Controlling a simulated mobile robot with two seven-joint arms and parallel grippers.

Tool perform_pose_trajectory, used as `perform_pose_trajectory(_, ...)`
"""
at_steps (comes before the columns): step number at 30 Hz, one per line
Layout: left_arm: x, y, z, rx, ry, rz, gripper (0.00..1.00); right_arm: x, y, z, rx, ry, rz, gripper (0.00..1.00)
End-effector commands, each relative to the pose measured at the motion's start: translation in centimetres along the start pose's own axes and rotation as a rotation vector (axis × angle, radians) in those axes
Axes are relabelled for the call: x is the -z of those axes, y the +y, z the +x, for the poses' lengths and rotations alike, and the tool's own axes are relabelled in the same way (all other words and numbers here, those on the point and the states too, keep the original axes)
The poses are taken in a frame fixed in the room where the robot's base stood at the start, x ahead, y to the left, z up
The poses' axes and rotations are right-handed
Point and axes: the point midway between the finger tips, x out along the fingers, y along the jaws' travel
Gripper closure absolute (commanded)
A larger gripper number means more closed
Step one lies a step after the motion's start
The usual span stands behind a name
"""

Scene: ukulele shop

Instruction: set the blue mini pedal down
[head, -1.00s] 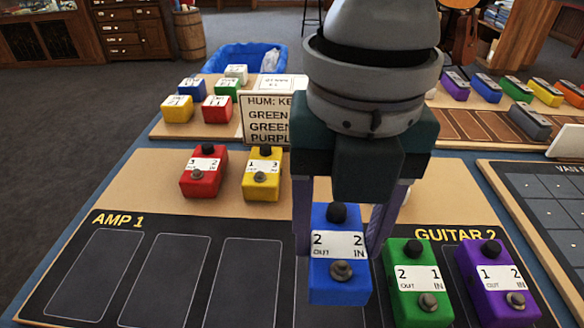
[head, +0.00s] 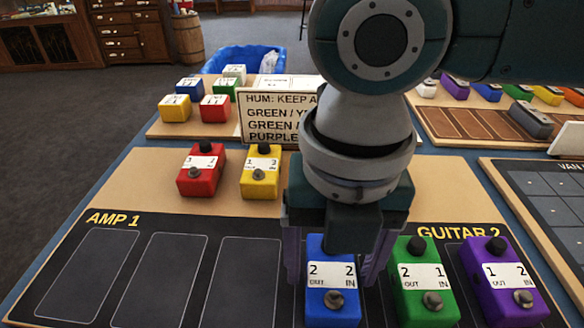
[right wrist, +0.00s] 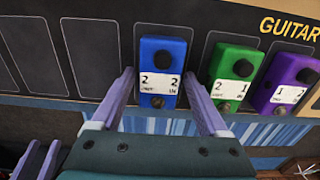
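The blue mini pedal (head: 333,296) stands upright on the dark slotted board, in line with the green pedal (head: 425,285) and purple pedal (head: 503,283) to its right. In the right wrist view the blue pedal (right wrist: 161,72) sits within an outlined slot. My right gripper (head: 333,270) is open above it, one finger on each side. A gap shows between the fingers (right wrist: 160,85) and the pedal's sides. Purple fingers at the lower left of the wrist view look like my left gripper (right wrist: 38,160); its opening is unclear.
Red (head: 202,170) and yellow (head: 261,172) pedals stand on the tan strip behind. A text sign (head: 275,115) stands farther back, with a blue bin (head: 245,57) beyond. Empty slots (head: 165,280) lie left of the blue pedal. The green pedal is close on its right.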

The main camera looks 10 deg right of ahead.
Motion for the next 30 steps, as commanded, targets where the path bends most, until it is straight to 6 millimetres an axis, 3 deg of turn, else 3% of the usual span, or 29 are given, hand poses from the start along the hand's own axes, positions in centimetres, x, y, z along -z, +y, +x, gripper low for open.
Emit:
perform_pose_trajectory(3, 0.0, 0.0, 0.0, 0.000, 0.000, -0.001, 0.50, 0.0, 0.0, 0.0, 0.000, 0.000, 0.000, 0.08)
perform_pose_trajectory(10, 0.1, 0.1, 0.0, -0.004, 0.001, -0.006, 0.50, 0.0, 0.0, -0.1, 0.000, 0.000, 0.000, 0.08)
perform_pose_trajectory(14, 0.2, 0.2, -0.4, -0.007, 0.002, -0.009, 0.50, 0.0, 0.0, -1.1, 0.000, 0.000, 0.000, 0.08)
perform_pose_trajectory(24, 0.7, 0.2, -2.0, -0.008, 0.002, -0.009, 0.50, -0.1, 0.1, -8.4, -0.003, -0.003, -0.001, 0.08)
perform_pose_trajectory(30, 0.9, 0.1, -2.5, -0.007, 0.002, -0.008, 0.50, -0.1, 0.0, -11.5, -0.001, 0.000, 0.001, 0.08)
